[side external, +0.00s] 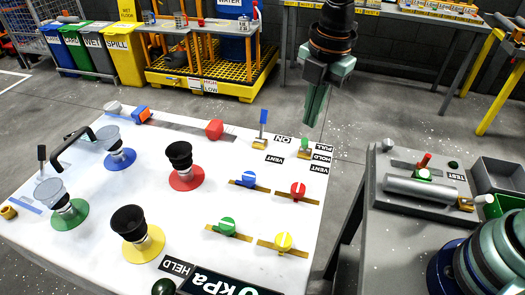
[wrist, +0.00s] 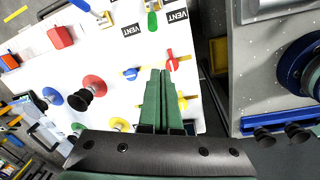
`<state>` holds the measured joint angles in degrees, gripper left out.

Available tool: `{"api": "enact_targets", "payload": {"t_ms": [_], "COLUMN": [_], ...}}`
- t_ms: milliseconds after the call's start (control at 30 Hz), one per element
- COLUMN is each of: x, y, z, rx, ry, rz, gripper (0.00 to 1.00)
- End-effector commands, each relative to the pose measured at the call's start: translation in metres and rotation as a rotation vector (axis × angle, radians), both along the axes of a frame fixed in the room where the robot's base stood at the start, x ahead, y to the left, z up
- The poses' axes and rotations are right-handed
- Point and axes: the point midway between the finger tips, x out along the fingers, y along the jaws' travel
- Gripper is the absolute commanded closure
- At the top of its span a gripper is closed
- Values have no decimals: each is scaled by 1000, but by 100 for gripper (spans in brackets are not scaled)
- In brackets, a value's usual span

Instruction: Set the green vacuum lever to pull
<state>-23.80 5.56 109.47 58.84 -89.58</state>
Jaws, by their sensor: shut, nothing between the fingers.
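The green vacuum lever (side external: 305,144) stands on a small tan base at the far right corner of the white table, beside the labels PULL (side external: 325,147), HOLD (side external: 321,158) and VENT (side external: 319,168). It also shows in the wrist view (wrist: 152,21), at the top. I cannot tell which label it is set to. My gripper (side external: 313,122) points down above this corner and looks close to the lever in the picture; no contact shows. Its green fingers (wrist: 161,73) are shut together and empty.
A blue lever (side external: 263,118) stands left of the green one. Blue (side external: 248,180), red (side external: 298,190), green (side external: 227,226) and yellow (side external: 283,241) knobs sit nearer the front. Several suction cups stand left. A grey bench (side external: 376,235) is at right, across a gap.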

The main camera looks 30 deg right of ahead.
Motion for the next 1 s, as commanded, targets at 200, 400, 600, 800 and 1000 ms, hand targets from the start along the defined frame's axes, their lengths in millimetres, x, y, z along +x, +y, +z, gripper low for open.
{"api": "enact_targets", "payload": {"t_ms": [200,400,600,800,1000], "x": [2,3,5,7,23], "y": [19,19,19,20,-1], "z": [-14,-35,-74,-112,-103], "rx": [-28,-30,-31,-31,-32], "ry": [28,34,34,33,24], "rz": [194,200,198,197,192], "gripper": [100,100,100,100,100]}}
